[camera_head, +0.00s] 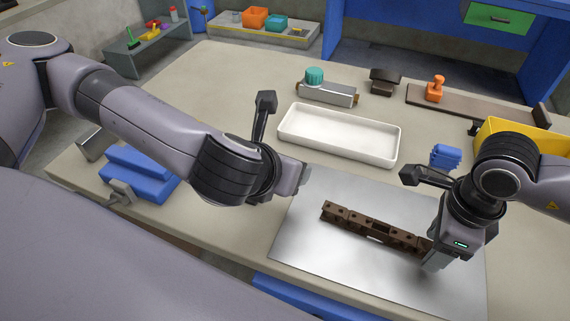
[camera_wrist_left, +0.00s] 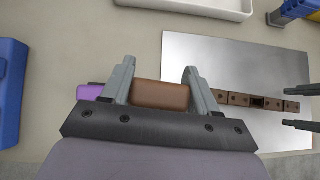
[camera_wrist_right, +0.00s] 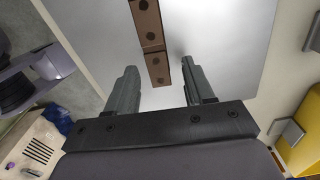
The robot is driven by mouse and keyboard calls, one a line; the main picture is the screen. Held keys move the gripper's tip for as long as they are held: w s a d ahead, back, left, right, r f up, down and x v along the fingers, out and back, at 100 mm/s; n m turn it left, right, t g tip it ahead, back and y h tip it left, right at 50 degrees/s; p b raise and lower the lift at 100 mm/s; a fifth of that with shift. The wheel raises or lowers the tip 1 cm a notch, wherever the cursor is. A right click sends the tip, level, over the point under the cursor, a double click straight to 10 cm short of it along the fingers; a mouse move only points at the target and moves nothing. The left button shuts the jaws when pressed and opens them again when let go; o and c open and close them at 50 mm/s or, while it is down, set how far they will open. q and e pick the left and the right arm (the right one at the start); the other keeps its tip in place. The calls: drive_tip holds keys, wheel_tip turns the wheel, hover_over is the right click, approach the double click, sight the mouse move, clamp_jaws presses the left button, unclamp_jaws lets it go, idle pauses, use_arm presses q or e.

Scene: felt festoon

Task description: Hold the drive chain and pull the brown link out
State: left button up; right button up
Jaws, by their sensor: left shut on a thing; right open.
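The dark brown drive chain (camera_head: 375,229) lies on the grey metal plate (camera_head: 300,240); it also shows in the left wrist view (camera_wrist_left: 240,99) and the right wrist view (camera_wrist_right: 150,30). My left gripper (camera_head: 303,177) is at the plate's left edge, shut on a lighter brown link (camera_wrist_left: 160,95). The head view hides this link behind the gripper. In the left wrist view a gap shows between the link and the chain, partly covered by a finger. My right gripper (camera_head: 432,266) is open at the chain's right end; in the right wrist view its fingers (camera_wrist_right: 158,68) stand either side of that end.
A white tray (camera_head: 340,154) stands behind the plate. A small blue object (camera_head: 446,156) and a yellow bin (camera_head: 515,128) are at the right. The front of the plate is clear.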

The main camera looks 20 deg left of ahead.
wheel_tip(320, 180, up, 12)
idle(0.4)
use_arm(q)
drive_tip(key=shift+s, duration=0.1)
use_arm(e)
drive_tip(key=shift+s+f, duration=0.1)
